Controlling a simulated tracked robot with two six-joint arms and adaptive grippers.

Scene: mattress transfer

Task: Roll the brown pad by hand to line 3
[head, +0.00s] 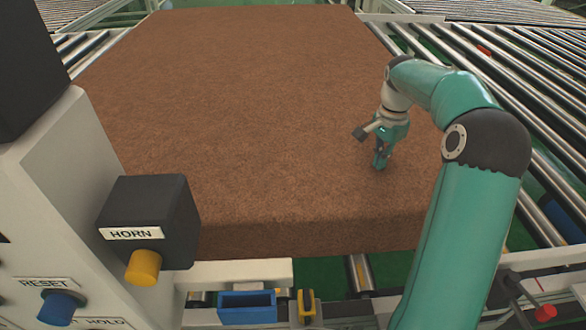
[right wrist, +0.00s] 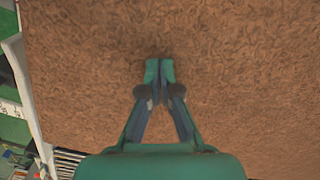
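The brown pad (head: 240,110) is a large thick slab lying flat on a roller conveyor in the head view. Its near edge faces me, and it fills most of the right wrist view (right wrist: 240,60). My right gripper (head: 380,164) is over the right part of the pad, pointing down. In the right wrist view its fingertips (right wrist: 159,70) are together with nothing visible between them. They look close to or touching the pad's top; I cannot tell which. My left gripper is not in view.
A control box with a HORN button (head: 143,267) and a RESET button (head: 60,307) stands at the left front. A blue bin (head: 247,306) sits on the front rail. Bare rollers (head: 520,80) run along the right. Green floor shows between frames.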

